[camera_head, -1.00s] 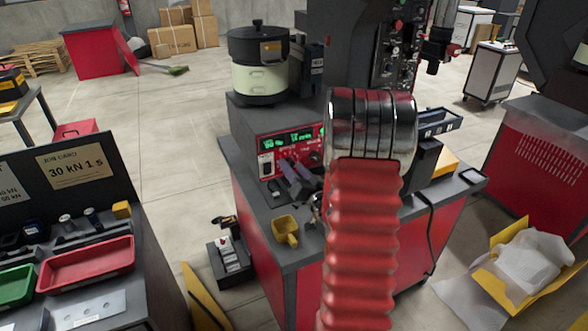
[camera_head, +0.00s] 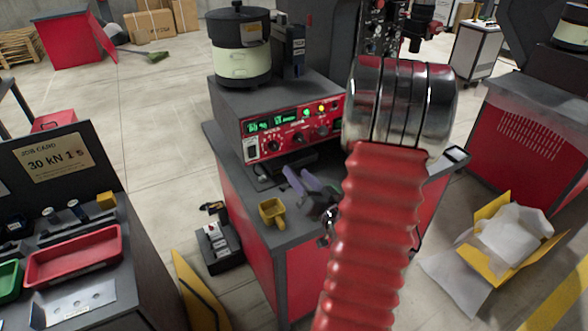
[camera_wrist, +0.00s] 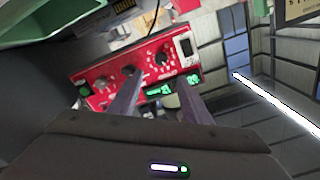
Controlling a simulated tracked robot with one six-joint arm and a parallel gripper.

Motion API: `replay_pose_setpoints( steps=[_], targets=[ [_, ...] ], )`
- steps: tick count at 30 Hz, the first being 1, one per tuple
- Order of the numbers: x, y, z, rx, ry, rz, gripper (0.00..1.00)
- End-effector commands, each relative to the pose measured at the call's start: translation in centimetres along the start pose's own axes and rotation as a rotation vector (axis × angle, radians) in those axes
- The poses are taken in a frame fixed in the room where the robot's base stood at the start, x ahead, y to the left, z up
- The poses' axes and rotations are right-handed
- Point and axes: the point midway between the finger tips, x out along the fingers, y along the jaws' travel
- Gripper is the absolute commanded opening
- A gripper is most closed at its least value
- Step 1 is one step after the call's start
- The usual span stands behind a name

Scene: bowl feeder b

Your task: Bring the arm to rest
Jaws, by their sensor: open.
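My gripper (camera_head: 308,184) is open and empty in the head view, its two purple-grey fingers above the grey top of the red bench (camera_head: 297,222). It is in front of the red control panel (camera_head: 297,127) with green displays and knobs. My red ribbed arm with its metal collar covers part of the bench and whatever stands behind it. In the wrist view the two fingers (camera_wrist: 160,104) are spread apart with nothing between them, and the red panel (camera_wrist: 140,68) shows tilted beyond them.
A yellow scoop (camera_head: 271,213) lies on the bench's left part. A bowl feeder (camera_head: 240,45) stands on the control box. At the left, a workstation holds a red tray (camera_head: 75,256) and a job card. A yellow box with wrapping (camera_head: 509,238) is on the floor at right.

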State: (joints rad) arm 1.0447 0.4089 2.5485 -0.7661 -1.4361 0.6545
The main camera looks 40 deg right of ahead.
Motion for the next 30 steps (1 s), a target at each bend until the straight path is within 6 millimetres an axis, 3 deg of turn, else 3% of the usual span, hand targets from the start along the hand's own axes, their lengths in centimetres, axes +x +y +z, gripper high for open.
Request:
replay_pose_setpoints(
  steps=[21,30],
  targets=[
    [-0.4,-0.1,0.0,-0.002,-0.001,-0.001,0.44],
    [1.5,-1.8,0.3,-0.108,-0.084,0.044,0.44]
  ],
)
